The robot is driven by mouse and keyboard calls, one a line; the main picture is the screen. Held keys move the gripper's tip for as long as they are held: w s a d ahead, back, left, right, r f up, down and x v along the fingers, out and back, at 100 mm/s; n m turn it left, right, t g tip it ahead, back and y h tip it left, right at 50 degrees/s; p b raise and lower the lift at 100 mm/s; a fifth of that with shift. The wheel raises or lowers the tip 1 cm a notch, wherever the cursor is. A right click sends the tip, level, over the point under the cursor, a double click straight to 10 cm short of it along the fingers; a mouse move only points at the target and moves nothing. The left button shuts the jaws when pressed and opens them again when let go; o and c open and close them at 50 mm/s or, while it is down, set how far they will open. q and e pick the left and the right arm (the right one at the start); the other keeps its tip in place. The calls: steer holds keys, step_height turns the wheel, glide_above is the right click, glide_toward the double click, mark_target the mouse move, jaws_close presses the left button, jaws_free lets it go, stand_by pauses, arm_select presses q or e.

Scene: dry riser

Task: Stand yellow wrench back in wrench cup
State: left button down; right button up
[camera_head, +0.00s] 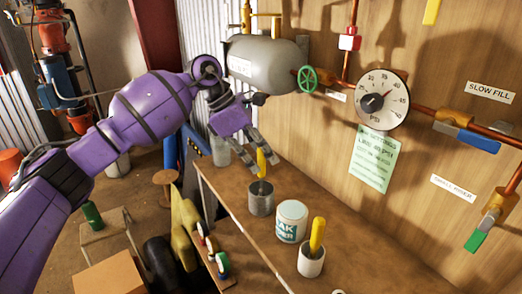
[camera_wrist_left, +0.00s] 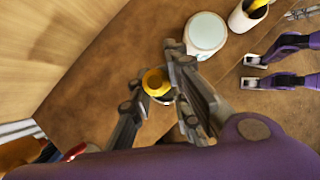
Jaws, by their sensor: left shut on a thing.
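My left gripper (camera_head: 261,156) is shut on the yellow wrench (camera_head: 261,163), which stands upright between the fingertips. The wrench also shows end-on in the left wrist view (camera_wrist_left: 155,79), between the fingers (camera_wrist_left: 165,82). Directly below it is a grey metal cup (camera_head: 261,202) on the bench. The wrench's lower end is at the cup's mouth; I cannot tell how far inside it is. The wrist view shows only a little of the cup, under the wrench.
On the brown bench (camera_head: 232,190), a white labelled can (camera_head: 291,222) stands right of the grey cup, then a white cup (camera_head: 310,264) holding another yellow-handled tool (camera_head: 317,234). A grey tank (camera_head: 265,65), green handwheel (camera_head: 307,79) and pressure gauge (camera_head: 382,98) are on the wall behind.

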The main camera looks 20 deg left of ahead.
mark_target(260, 176)
arm_select(q)
step_height(260, 176, down, 2)
steer(key=shift+f+b, duration=0.2)
steer(key=shift+b, duration=0.2)
arm_select(e)
steer(key=shift+w+f, duration=0.15)
steer(key=shift+f, duration=0.25)
arm_select(q)
steer(key=shift+f, duration=0.5)
arm_select(e)
steer(key=shift+a+f, duration=0.1)
steer(key=shift+f, duration=0.1)
steer(key=shift+s, duration=0.3)
arm_select(q)
steer(key=c, duration=1.6)
jaws_free()
arm_select(e)
steer(key=shift+s, duration=0.15)
arm_select(q)
steer(key=shift+o, duration=0.2)
arm_select(e)
steer(key=shift+w, duration=0.25)
arm_select(q)
steer(key=shift+a+r, duration=0.1)
steer(key=v, duration=1.1)
steer(key=shift+a+r, duration=0.15)
steer(key=shift+r, duration=0.2)
steer(key=shift+s, duration=0.1)
